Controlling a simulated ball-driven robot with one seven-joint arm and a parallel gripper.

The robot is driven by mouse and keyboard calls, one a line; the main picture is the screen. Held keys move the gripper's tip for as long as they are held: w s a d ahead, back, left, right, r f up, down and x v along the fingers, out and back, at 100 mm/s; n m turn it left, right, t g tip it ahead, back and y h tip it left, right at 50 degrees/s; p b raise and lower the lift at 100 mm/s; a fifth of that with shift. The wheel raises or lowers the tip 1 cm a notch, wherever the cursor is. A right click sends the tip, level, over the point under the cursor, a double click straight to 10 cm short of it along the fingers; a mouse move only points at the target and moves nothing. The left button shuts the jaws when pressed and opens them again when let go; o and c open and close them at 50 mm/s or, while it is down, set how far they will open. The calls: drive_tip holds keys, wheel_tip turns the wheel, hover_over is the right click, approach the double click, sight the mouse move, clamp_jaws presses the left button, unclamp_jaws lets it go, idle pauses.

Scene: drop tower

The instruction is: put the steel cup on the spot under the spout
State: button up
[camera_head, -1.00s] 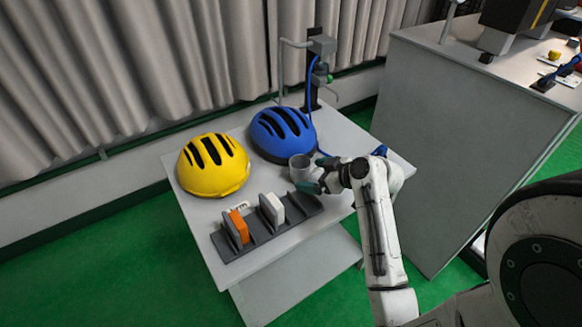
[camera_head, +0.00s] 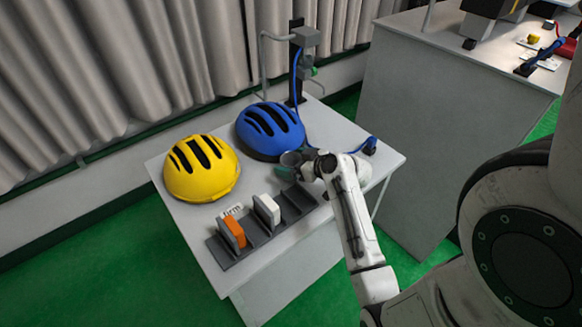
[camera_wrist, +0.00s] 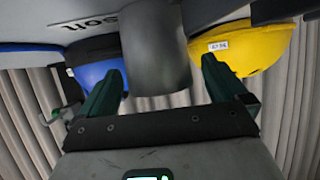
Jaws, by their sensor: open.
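The steel cup (camera_head: 291,159) stands upright on the grey table, in front of the blue helmet. My gripper (camera_head: 293,172) is beside it in the head view and hides part of it. In the wrist view, which is upside down, the cup (camera_wrist: 155,50) lies between the two green fingers of my open gripper (camera_wrist: 162,68), with gaps visible on both sides. A stand with a grey box (camera_head: 304,37) and a green part (camera_head: 314,71) rises at the table's back; I cannot clearly make out its spout or the spot below.
A blue helmet (camera_head: 270,130) and a yellow helmet (camera_head: 202,168) sit behind and left of the cup. A dark rack (camera_head: 262,236) with an orange block (camera_head: 232,232) and white block (camera_head: 266,209) lies in front. A blue device (camera_head: 368,147) sits at the right edge.

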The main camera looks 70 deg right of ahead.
drive_tip(key=shift+x, duration=1.4)
drive_tip(key=c, duration=1.1)
